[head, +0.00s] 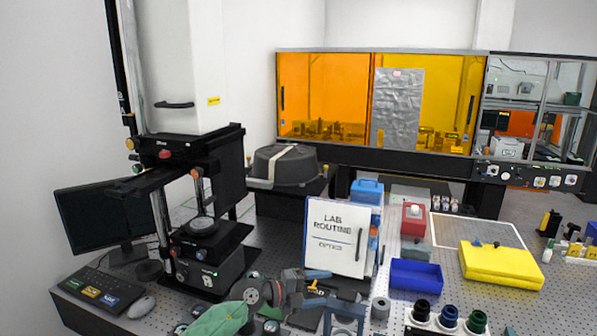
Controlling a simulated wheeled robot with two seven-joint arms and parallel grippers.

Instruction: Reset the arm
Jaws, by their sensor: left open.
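My left gripper (318,288) shows low in the middle of the head view, at the end of a dark grey wrist. Its fingers point right, apart from each other, and I see nothing held between them. It is over the front of the perforated bench, below the white lab routine board (337,237) and left of the blue open bin (416,275). My right gripper is not in view.
The tall interferometer (203,226) stands at the left, beside a monitor (105,220) and keyboard (98,291). A yellow case (501,265) and dark round knobs (448,315) are at the right.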

